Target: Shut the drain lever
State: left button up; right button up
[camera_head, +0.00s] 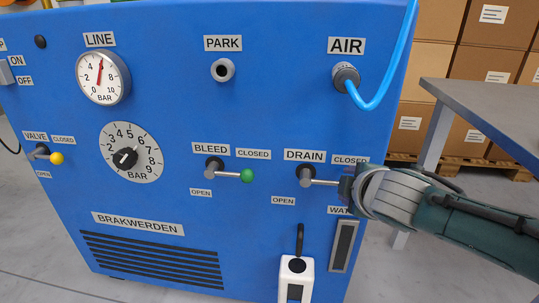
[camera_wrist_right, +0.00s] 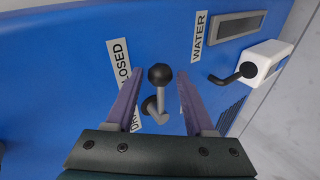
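The drain lever (camera_head: 322,182) is on the blue panel under the DRAIN label. Its grey rod points right and slightly down from its pivot, on the side of the CLOSED label (camera_head: 350,160); its OPEN label (camera_head: 283,201) is below left. In the head view my right gripper (camera_head: 347,188) hides the lever's end. In the right wrist view the lever's black ball knob (camera_wrist_right: 160,73) stands between the two purple fingers of my right gripper (camera_wrist_right: 161,77). The fingers are open, with a gap on each side of the knob. My left gripper is not in view.
The bleed lever (camera_head: 229,174) with a green knob is left of the drain lever. A white box with a black spout (camera_head: 296,280) and the WATER slot (camera_head: 343,246) are below. A grey table (camera_head: 487,105) stands at the right, before stacked cartons (camera_head: 432,18).

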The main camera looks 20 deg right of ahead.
jog(key=shift+o, duration=0.9)
jog(key=p+v, duration=0.6)
jog(key=v, duration=0.4)
